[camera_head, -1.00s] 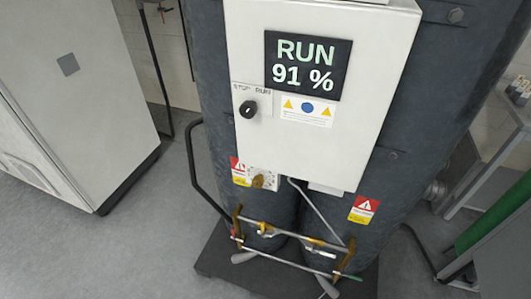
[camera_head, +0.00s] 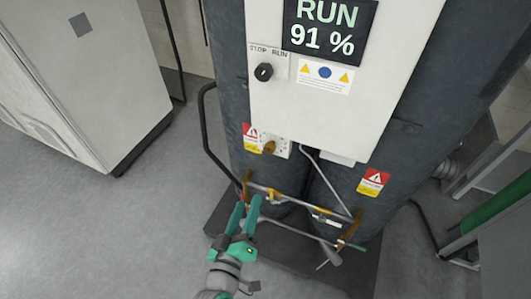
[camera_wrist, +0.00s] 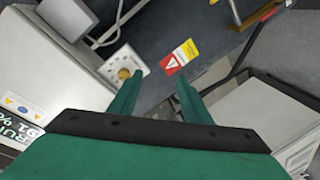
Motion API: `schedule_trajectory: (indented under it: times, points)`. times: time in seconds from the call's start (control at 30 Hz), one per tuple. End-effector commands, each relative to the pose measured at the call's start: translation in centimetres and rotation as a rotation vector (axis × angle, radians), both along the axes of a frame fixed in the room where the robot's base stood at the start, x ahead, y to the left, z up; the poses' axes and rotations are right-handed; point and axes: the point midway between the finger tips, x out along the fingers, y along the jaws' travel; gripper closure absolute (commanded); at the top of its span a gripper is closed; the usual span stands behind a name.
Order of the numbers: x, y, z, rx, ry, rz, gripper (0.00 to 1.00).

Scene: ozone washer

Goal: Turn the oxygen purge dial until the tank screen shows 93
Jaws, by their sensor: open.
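The tank screen (camera_head: 326,30) on the white control box reads RUN 91 %. The oxygen purge dial looks to be the brass knob (camera_head: 270,147) on a small white scale plate (camera_head: 283,146), low on the left tank under the box. The knob also shows in the wrist view (camera_wrist: 124,74), on its plate, beyond and left of my left fingertip. My gripper (camera_head: 247,205) is green, open and empty. In the head view it is below and slightly left of the knob, apart from it. Its two fingers also show in the wrist view (camera_wrist: 155,82).
A black STOP/RUN selector (camera_head: 264,72) sits on the box. Brass pipework with valves (camera_head: 300,205) crosses low in front of the tanks, close to my gripper. A dark rail (camera_head: 206,130) stands at left. Grey floor (camera_head: 90,235) is clear at left.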

Motion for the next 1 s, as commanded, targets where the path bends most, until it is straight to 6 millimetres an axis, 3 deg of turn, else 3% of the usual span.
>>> schedule_trajectory:
  times: [0.1, 0.3, 0.57, 1.0]
  points:
    - [1.7, -0.1, 3.5, -0.054, -0.046, -0.063, 0.56]
    - [2.6, -0.6, 7.1, -0.101, -0.088, -0.152, 0.56]
    - [3.7, -1.2, 7.9, -0.113, -0.097, -0.178, 0.56]
    - [10.4, -3.8, 7.9, -0.111, -0.096, -0.176, 0.56]
